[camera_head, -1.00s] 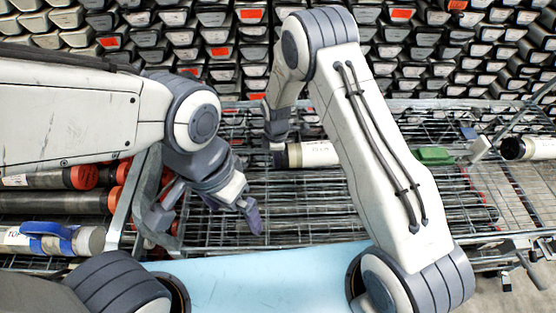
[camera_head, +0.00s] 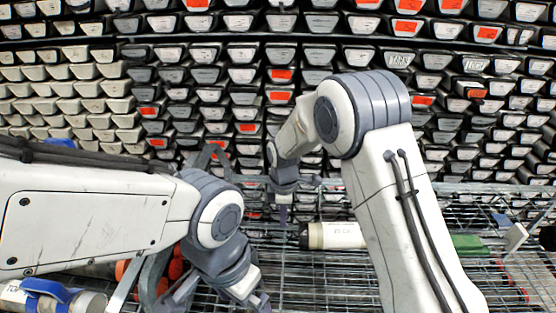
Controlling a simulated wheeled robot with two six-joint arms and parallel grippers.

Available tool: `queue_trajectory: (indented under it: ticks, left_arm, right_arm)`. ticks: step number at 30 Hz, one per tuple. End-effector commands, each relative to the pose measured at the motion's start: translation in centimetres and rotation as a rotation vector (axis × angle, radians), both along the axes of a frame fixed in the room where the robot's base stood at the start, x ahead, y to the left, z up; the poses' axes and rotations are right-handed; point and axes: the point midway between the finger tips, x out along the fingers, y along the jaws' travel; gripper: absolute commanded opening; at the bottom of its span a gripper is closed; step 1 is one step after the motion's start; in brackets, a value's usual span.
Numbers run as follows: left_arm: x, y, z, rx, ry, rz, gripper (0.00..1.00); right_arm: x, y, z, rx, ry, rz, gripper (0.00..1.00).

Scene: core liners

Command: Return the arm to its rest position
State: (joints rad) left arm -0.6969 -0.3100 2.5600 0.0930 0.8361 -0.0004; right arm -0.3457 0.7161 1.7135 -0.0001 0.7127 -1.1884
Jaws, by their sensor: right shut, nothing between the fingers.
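My right arm (camera_head: 392,200) rises from the lower right and bends back at its elbow. Its gripper (camera_head: 283,212) hangs fingers down above the wire rack (camera_head: 325,285), small and shut, with nothing held. A white core liner (camera_head: 340,236) with a dark end lies on the rack just right of that gripper, apart from it. My right forearm hides part of what lies behind it. My left arm (camera_head: 90,215) comes in from the left. Its gripper (camera_head: 250,300) points down at the bottom edge, partly cut off, so its jaws are unclear.
Stacked grey trays (camera_head: 240,75), some with orange labels, fill the back. A green piece (camera_head: 468,244) lies on the rack right of my right arm. A tube with a blue clamp (camera_head: 48,290) lies at the lower left. The rack's middle is mostly bare.

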Motion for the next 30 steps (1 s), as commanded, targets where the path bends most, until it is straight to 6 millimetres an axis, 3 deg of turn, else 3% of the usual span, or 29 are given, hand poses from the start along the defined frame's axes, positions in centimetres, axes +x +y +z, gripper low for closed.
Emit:
queue_trajectory:
  ticks: [5,8,12,18,24,30]
  left_arm:
    - [0.0,0.0,0.0,0.0,0.0,0.0,1.0]
    - [0.0,0.0,0.0,0.0,0.0,0.0,1.0]
    - [0.0,0.0,0.0,0.0,0.0,0.0,1.0]
    - [0.0,0.0,0.0,0.0,0.0,0.0,1.0]
    - [0.0,0.0,0.0,0.0,0.0,0.0,1.0]
    - [0.0,0.0,0.0,0.0,0.0,0.0,1.0]
  right_arm:
    - [-1.2,0.6,1.6,0.006,-0.005,-0.038,0.0]
    - [-3.9,1.5,4.5,0.016,-0.01,-0.127,0.0]
    - [-10.2,2.3,9.3,0.035,-0.009,-0.317,0.0]
    - [-20.1,1.3,13.5,0.065,0.006,-0.603,0.0]
    - [-27.0,-0.8,14.3,0.082,0.029,-0.814,0.0]
    - [-29.2,-1.8,14.2,0.084,0.04,-0.893,0.0]
